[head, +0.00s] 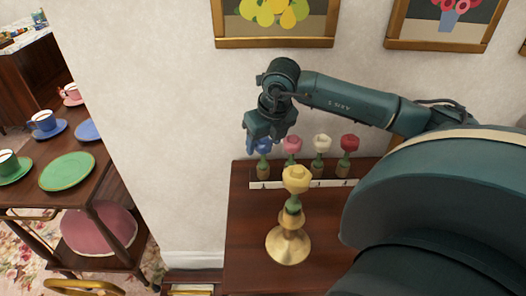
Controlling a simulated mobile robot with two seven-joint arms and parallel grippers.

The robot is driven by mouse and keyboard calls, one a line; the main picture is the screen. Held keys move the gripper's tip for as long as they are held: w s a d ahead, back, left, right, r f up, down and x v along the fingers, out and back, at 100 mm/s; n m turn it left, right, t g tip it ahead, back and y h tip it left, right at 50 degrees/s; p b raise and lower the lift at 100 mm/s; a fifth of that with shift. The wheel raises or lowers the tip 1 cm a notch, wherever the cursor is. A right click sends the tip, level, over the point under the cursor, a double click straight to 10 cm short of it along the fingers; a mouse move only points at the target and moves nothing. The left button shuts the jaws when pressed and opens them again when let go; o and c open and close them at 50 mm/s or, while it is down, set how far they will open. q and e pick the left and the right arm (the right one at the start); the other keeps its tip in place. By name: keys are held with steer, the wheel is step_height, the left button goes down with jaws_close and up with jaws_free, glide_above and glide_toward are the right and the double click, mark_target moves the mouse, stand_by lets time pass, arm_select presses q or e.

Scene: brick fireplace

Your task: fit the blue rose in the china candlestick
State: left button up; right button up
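The blue rose (264,147) stands upright at the left end of a row of roses, its green stem base in a small brown holder on a white strip. My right gripper (264,141) comes down from above at the blue rose and partly covers its bloom. Whether the fingers touch or grip the rose cannot be told. A brass candlestick (288,246) stands in front on the wooden table and carries a yellow rose (296,180). I see no china candlestick in this view. My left gripper is not in view.
Pink (292,145), white (322,143) and red (348,144) roses stand right of the blue one, close together. The wooden table (243,225) is bare left of the brass candlestick. A wall with framed pictures (275,42) rises behind. Another table (95,185) with cups and plates is at left.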

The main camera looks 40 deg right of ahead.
steer(key=c, duration=0.7)
steer(key=shift+r+p, duration=0.9)
steer(key=shift+r, duration=0.75)
steer(key=shift+r+p, duration=0.65)
steer(key=shift+r, duration=0.35)
steer(key=shift+f, duration=0.1)
